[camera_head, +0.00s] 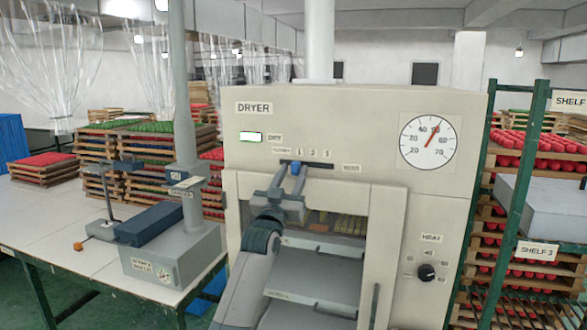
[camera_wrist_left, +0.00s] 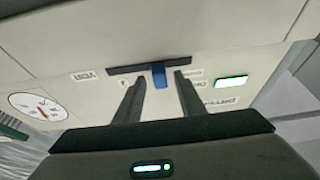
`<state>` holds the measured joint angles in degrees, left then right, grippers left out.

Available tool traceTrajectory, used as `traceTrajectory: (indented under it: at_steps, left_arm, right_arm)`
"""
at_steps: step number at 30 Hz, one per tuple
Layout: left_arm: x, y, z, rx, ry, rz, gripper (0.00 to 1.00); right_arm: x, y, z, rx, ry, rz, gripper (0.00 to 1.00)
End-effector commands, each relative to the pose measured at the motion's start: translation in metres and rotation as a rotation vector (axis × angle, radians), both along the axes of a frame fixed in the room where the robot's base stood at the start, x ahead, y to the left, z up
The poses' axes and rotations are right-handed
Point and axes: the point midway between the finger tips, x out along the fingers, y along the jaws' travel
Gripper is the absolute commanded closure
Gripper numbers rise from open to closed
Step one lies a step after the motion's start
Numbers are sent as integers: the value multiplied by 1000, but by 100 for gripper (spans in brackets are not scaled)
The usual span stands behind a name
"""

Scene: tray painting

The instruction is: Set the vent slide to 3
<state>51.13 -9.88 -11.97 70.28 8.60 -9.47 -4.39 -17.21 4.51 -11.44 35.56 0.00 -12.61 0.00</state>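The vent slide is a dark horizontal slot (camera_head: 318,165) on the cream dryer's front, with a blue knob (camera_head: 295,169) in it. Labels 1, 2 and 3 stand above the slot, and the knob sits left of the middle, near the 1. My left gripper (camera_head: 292,173) is raised at the slot with its fingers apart. In the left wrist view the blue knob (camera_wrist_left: 159,75) lies between the open fingertips (camera_wrist_left: 158,79), with a gap on both sides. The slot also shows there (camera_wrist_left: 125,69). My right gripper is out of view.
The dryer (camera_head: 370,110) has a round gauge (camera_head: 428,139) and a black heat knob (camera_head: 427,272) on the right. Its opening below my arm shows grey trays (camera_head: 315,288). A table (camera_head: 40,215) stands left, a green-framed shelf rack (camera_head: 523,205) right.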

Motion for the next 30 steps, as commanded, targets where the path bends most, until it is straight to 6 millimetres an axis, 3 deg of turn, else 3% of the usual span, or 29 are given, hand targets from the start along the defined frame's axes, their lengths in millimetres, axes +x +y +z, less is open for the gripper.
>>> traceTrajectory:
  at_steps: [15,16,20,21,30]
  left_arm:
    - [9,-3,4,1,0,0,64]
    - [9,-3,4,0,0,0,66]
    - [9,-3,4,0,0,0,98]
    - [9,-3,4,0,0,0,100]
    - [10,0,3,1,0,0,100]
  right_arm:
    - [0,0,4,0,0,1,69]
    - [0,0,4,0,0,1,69]
    - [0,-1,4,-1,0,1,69]
    - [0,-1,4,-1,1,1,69]
    - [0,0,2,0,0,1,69]
